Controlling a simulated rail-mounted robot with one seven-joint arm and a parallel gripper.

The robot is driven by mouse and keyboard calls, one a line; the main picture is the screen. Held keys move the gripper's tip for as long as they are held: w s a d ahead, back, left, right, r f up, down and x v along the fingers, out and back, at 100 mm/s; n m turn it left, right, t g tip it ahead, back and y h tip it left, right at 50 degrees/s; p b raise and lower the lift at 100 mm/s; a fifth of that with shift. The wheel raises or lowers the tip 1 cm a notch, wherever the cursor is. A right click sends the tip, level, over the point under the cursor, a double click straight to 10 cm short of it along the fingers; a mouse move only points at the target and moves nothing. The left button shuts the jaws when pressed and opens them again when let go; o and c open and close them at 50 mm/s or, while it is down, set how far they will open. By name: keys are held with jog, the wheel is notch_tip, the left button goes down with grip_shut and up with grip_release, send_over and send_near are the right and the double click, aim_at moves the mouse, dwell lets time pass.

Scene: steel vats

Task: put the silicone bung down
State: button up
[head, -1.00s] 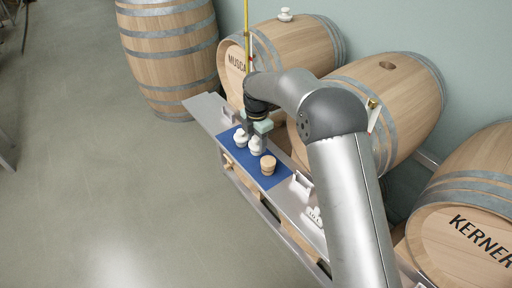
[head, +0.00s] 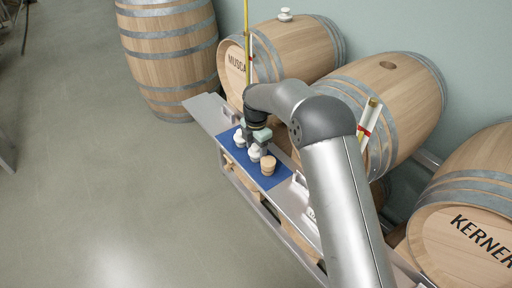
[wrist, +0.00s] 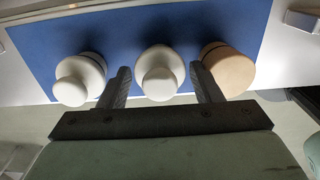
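Two white bungs, which look alike, and a tan wooden bung (head: 268,165) stand in a row on a blue mat (head: 271,181). The middle white bung (head: 254,153) is between the fingers of my gripper (wrist: 163,80). In the wrist view this bung (wrist: 160,72) stands upright on the mat, with a small gap to each finger, so my gripper is open around it. The other white bung (wrist: 80,80) is just outside the left finger. The tan bung also shows in the wrist view (wrist: 229,68), close outside the right finger. The bung's underside is hidden.
The mat lies on a narrow grey shelf (head: 207,107) in front of the barrels. A Muscat barrel (head: 290,50) with a white bung (head: 285,14) on top stands behind it. A middle barrel (head: 400,85) has an open hole. A Kerner barrel (head: 470,215) is at right.

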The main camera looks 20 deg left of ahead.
notch_tip(320, 180, up, 12)
jog(key=p, duration=0.1)
jog(key=shift+r+p, duration=0.2)
jog(key=shift+p, duration=0.1)
dwell(0.4)
